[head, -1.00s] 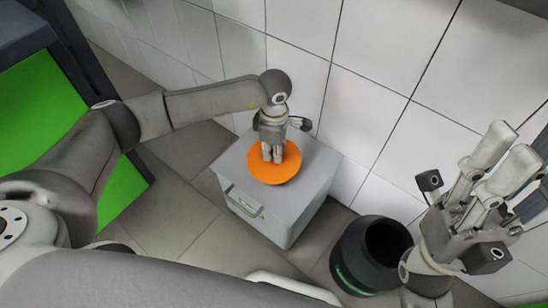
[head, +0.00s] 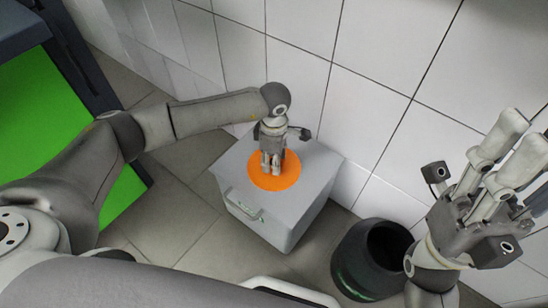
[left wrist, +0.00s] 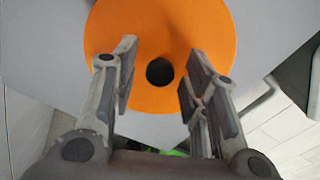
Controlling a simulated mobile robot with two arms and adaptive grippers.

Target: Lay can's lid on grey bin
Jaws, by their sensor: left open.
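The orange lid (head: 278,177) is a round disc lying flat on top of the grey bin (head: 234,160), which has a handle on its front. The left wrist view shows the lid (left wrist: 158,30) with a dark round spot near its middle, and the bin's grey top (left wrist: 48,30) around it. My left gripper (head: 271,168) points down over the lid; in the left wrist view its fingers (left wrist: 160,85) are apart on both sides of the dark spot, with nothing between them. The dark can (head: 372,260) stands open on the floor. My right gripper (head: 510,165) is raised at the right with its fingers spread and empty.
A white tiled wall (head: 390,60) runs behind the bin and can. A dark cabinet with a green panel (head: 45,120) stands at the left. Tiled floor (head: 160,220) is clear left of the bin.

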